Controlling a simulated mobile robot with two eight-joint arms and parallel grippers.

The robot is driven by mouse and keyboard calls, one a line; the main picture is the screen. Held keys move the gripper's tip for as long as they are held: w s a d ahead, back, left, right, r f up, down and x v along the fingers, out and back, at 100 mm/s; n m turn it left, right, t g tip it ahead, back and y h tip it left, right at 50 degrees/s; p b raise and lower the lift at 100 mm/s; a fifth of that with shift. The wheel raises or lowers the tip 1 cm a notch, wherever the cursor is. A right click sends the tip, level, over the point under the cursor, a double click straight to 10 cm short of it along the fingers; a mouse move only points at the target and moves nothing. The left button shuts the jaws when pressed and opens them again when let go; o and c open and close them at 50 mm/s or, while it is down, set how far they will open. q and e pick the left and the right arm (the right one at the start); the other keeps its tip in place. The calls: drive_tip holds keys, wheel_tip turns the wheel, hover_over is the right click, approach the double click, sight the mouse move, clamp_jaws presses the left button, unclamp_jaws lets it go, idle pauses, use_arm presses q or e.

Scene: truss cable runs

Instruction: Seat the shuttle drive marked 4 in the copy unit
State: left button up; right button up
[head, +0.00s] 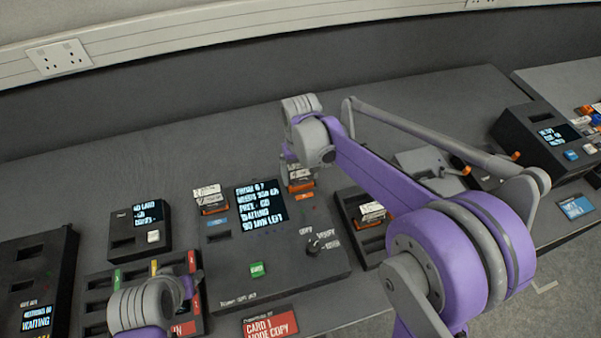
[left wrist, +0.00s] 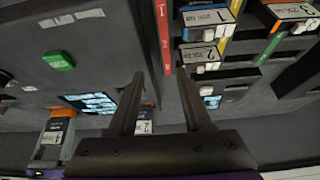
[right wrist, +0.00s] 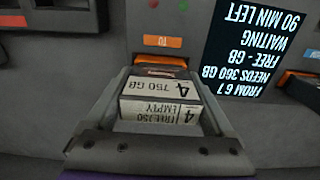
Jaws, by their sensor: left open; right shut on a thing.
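The drive marked 4 (right wrist: 158,100) is a white-labelled block reading 750 GB and EMPTY. My right gripper (right wrist: 162,82) is shut on it in the right wrist view. The drive is at the TO slot of the copy unit (head: 225,268), beside the orange TO label (right wrist: 162,42); how deep it sits cannot be told. It also shows in the head view (head: 300,182). The unit's screen (head: 260,205) reads WAITING, with no free GB figure. Another drive (head: 210,200) stands in the unit's left slot. My left gripper (left wrist: 160,80) is open and empty near the drive rack.
The rack (head: 98,282) with coloured strips lies left of the copy unit; several drives (left wrist: 208,18) sit in it. A small reader (head: 138,228) stands behind it. A tray (head: 350,205) holding a drive (head: 371,212) is right of the unit. A red card (head: 270,326) lies in front.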

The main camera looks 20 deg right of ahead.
use_arm(q)
drive_tip(key=shift+s+f+b, duration=0.15)
drive_tip(key=shift+f+b, duration=0.25)
drive_tip(key=shift+f, duration=0.15)
use_arm(e)
drive_tip(key=shift+f, duration=0.65)
drive_tip(key=o, duration=1.5)
drive_tip(key=shift+r+p, duration=1.9)
drive_tip(key=shift+r, duration=1.9)
use_arm(q)
drive_tip(key=r, duration=0.1)
drive_tip(key=w+r, duration=0.1)
drive_tip(key=r, duration=0.1)
drive_tip(key=w+r, duration=0.1)
drive_tip(key=r, duration=0.1)
drive_tip(key=shift+r, duration=0.1)
drive_tip(key=shift+s, duration=0.15)
